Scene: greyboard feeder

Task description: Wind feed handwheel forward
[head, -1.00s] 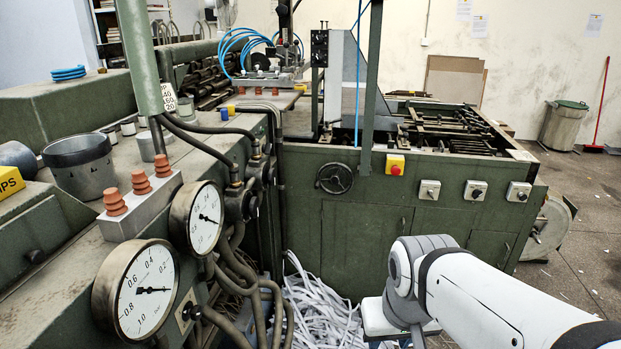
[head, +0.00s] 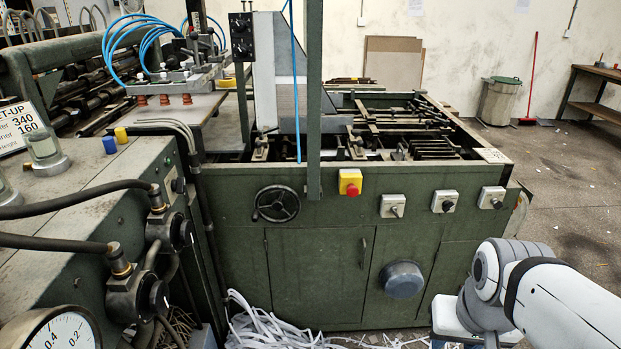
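The feed handwheel (head: 277,204) is a dark spoked wheel. It is mounted on the green front panel of the feeder (head: 300,240), left of the red and yellow stop button, in the head view. Nothing covers it. My white and grey arm shows at the lower right, well apart from the wheel. My gripper is outside the picture, so its state is not shown.
A red stop button (head: 350,183) and several switch boxes (head: 393,205) line the panel's upper edge. A round grey-blue knob or cap (head: 402,280) sticks out of the lower panel. Paper strips (head: 270,328) lie on the floor. Gauge and hoses crowd the left.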

